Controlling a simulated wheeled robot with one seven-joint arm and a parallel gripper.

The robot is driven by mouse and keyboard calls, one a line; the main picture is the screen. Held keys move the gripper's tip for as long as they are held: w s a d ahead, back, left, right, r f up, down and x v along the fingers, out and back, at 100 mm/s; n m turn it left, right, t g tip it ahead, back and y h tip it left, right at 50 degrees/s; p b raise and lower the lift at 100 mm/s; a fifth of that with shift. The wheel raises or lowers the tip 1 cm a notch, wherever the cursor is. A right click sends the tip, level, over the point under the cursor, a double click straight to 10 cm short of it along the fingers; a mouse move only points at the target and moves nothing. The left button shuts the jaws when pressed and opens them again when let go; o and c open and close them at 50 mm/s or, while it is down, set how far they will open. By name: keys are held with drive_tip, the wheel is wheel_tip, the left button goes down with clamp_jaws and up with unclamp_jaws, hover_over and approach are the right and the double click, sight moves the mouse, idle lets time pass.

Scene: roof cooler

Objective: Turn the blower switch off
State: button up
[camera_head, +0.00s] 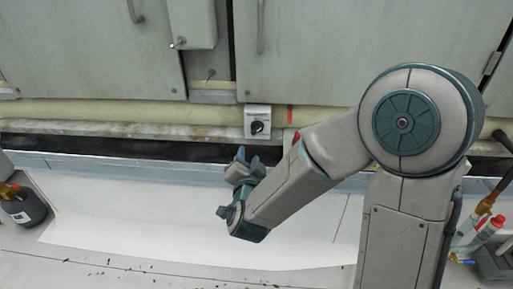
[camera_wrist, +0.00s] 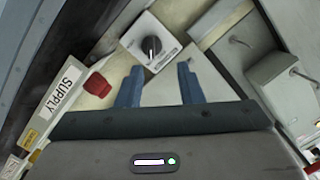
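A black rotary knob (camera_head: 257,127) sits on a small pale switch box (camera_head: 257,112) fixed to the ledge below the grey-green panels. In the wrist view the same knob (camera_wrist: 152,46) and its white plate (camera_wrist: 138,31) lie just beyond my fingertips. I cannot read the plate's small lettering, and no blower label is legible. My gripper (camera_head: 248,161) is below and slightly left of the box in the head view. In the wrist view my gripper (camera_wrist: 160,80) has its two blue fingers apart, with nothing between them. The fingers are not touching the knob.
A grey box with a lever (camera_head: 190,22) hangs up and left of the switch. A "SUPPLY" label (camera_wrist: 62,90) and red cap (camera_wrist: 97,84) are beside my left finger. A dark bottle (camera_head: 22,204) stands left, a red-topped bottle (camera_head: 485,232) right. The white sheet (camera_head: 150,220) is clear.

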sight(256, 132)
drive_tip(key=w+b, duration=0.1)
drive_tip(key=w, duration=0.3)
drive_tip(key=w+f+m+h+b, duration=0.1)
drive_tip(key=w, duration=0.3)
drive_tip(key=w+d+m+t+b, duration=0.1)
drive_tip(key=w, duration=0.4)
drive_tip(key=shift+d+f+h, duration=0.1)
drive_tip(key=shift+f+h, duration=0.15)
drive_tip(key=shift+h, duration=0.15)
drive_tip(key=shift+c, duration=0.3)
clamp_jaws()
